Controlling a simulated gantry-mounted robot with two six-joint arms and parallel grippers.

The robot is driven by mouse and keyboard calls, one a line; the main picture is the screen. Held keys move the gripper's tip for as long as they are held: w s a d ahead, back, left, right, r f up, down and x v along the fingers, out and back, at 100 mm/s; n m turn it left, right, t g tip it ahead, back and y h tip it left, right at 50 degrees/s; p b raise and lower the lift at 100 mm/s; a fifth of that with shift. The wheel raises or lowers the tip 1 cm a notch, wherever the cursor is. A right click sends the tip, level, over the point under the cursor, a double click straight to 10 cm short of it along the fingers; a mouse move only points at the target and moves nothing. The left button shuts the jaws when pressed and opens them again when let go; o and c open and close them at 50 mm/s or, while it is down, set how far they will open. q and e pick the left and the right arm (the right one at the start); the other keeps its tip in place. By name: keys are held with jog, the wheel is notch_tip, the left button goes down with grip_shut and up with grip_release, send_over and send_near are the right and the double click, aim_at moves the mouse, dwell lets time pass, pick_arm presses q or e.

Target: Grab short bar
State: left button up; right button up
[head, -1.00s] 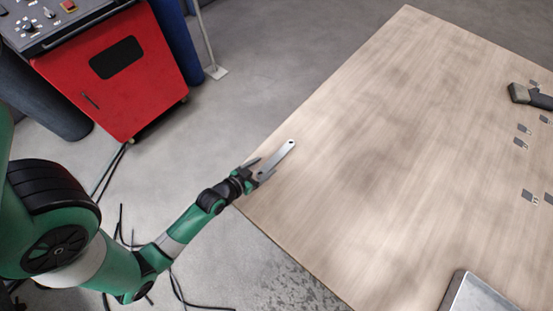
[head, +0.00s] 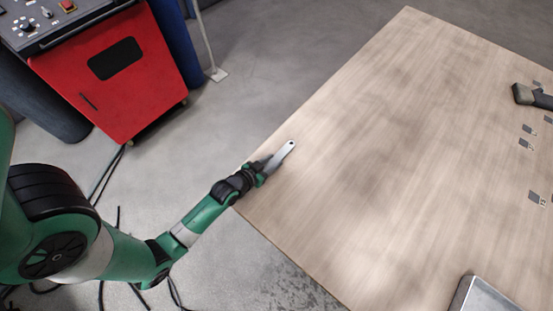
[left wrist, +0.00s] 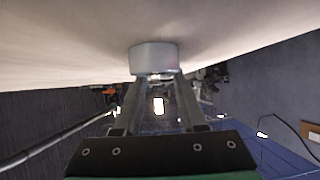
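The short bar (head: 283,154) is a light grey metal strip with a rounded end and a small hole, on the table near its left corner. My left gripper (head: 262,172) is at the bar's near end in the head view, where its fingertips are hard to make out. In the left wrist view, the bar's pale rounded end (left wrist: 154,59) is right at the fingertips. The two fingers of my left gripper (left wrist: 158,84) stand apart, with a clear gap between them. Contact with the bar cannot be made out. My right gripper is not in view.
The wooden table (head: 390,150) is clear in the middle. Small grey brackets (head: 526,144) and a dark-handled tool (head: 523,94) lie at the right. A metal tray (head: 482,296) is at the bottom edge. A red cabinet (head: 105,85) stands on the floor at left.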

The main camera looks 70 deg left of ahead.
aim_at(272, 163)
pick_arm(q)
grip_shut()
jog(key=shift+r, duration=0.15)
jog(key=shift+r, duration=0.3)
notch_tip(272, 163, up, 3)
jog(key=shift+f+p, duration=0.2)
jog(key=shift+p, duration=0.8)
jog(key=s+d+r+p, duration=0.3)
jog(key=s+d+r, duration=0.3)
jog(key=d+r, duration=0.3)
jog(key=d, duration=0.3)
jog(key=shift+s+d+r+p, duration=0.2)
jog(key=shift+s+r+p, duration=0.1)
jog(key=shift+p, duration=0.05)
